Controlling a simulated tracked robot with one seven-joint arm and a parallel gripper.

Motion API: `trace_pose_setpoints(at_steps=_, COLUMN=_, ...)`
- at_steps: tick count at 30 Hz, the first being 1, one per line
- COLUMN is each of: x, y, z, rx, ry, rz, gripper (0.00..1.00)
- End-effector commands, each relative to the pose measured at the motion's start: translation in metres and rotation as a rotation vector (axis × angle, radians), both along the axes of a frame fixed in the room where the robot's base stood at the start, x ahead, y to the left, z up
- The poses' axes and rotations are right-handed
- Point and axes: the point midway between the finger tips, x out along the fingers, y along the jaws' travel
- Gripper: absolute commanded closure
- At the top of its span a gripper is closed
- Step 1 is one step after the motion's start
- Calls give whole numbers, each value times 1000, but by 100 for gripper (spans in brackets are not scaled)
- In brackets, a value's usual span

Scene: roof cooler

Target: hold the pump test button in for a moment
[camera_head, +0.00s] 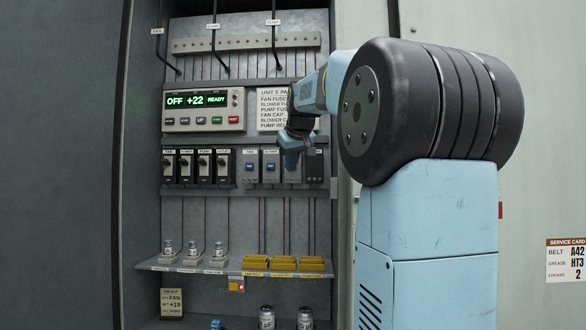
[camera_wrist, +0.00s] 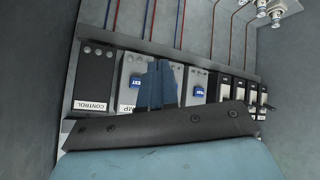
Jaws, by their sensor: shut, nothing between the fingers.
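My gripper (camera_head: 292,158) is shut and empty, in front of the row of relay modules, over the right part of the row in the head view. In the wrist view the blue fingertips (camera_wrist: 161,66) stand just right of a light module (camera_wrist: 128,72) with a blue button (camera_wrist: 136,82). Its label is upside down and partly covered, ending in what looks like "MP". The button itself is uncovered there; I see no finger on it. In the head view my gripper hides much of this module. How far the tips are from the panel is unclear.
The dark control module (camera_wrist: 93,80) is beside the button module. Another blue button (camera_wrist: 198,92) and black breakers (camera_wrist: 239,92) lie right of the fingers. The display panel (camera_head: 204,108), reading OFF +22 READY, is above the row; a shelf (camera_head: 220,268) with fuses is below.

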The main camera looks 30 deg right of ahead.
Motion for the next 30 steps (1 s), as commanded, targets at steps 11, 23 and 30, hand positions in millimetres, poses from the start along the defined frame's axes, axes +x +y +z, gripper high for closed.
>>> trace_pose_setpoints(at_steps=11, x=38, y=-26, z=-1, rx=1, ry=1, rz=-1, gripper=100)
trace_pose_setpoints(at_steps=23, x=57, y=-38, z=0, rx=1, ry=0, rz=1, gripper=100)
trace_pose_setpoints(at_steps=30, x=57, y=-38, z=0, rx=0, ry=0, rz=1, gripper=100)
